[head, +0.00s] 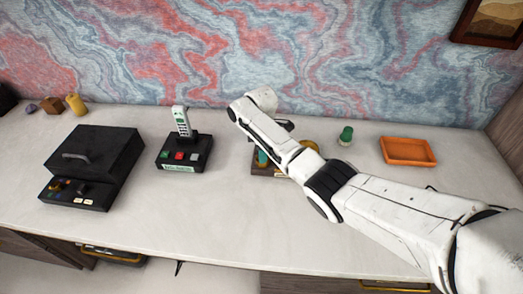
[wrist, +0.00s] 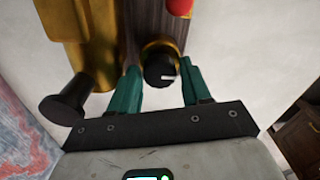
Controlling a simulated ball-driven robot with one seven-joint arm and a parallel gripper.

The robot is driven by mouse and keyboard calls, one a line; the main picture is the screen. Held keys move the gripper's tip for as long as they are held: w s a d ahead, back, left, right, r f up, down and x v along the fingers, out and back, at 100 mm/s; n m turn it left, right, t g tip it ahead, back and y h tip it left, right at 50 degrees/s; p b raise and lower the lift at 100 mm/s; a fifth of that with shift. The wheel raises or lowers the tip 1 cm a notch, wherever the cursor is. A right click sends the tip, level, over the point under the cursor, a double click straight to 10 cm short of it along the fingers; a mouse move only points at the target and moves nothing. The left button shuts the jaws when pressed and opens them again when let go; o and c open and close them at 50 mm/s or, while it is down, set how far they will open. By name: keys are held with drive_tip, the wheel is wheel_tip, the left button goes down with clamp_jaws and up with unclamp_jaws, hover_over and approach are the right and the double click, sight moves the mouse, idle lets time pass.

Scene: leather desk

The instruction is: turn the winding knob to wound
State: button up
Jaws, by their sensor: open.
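The winding knob (wrist: 160,66) is black with a short white mark and sits in a brass ring on a dark wooden body (wrist: 150,18) in the wrist view. My gripper (wrist: 161,78) has teal fingers, open, one on each side of the knob. A gap shows on the right; I cannot tell whether the left finger touches. In the head view my arm hides most of the device, and only part of its base (head: 263,173) and a teal finger (head: 262,157) show.
A brass part (wrist: 82,40) with a black knob-like end (wrist: 66,106) stands close left of my fingers. A red piece (wrist: 179,7) is at the top. On the desk are a black box (head: 98,150), a phone dock (head: 185,155), a green-topped object (head: 346,135) and an orange tray (head: 407,151).

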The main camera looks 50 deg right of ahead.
drive_tip(key=shift+c, duration=0.2)
drive_tip(key=c, duration=0.7)
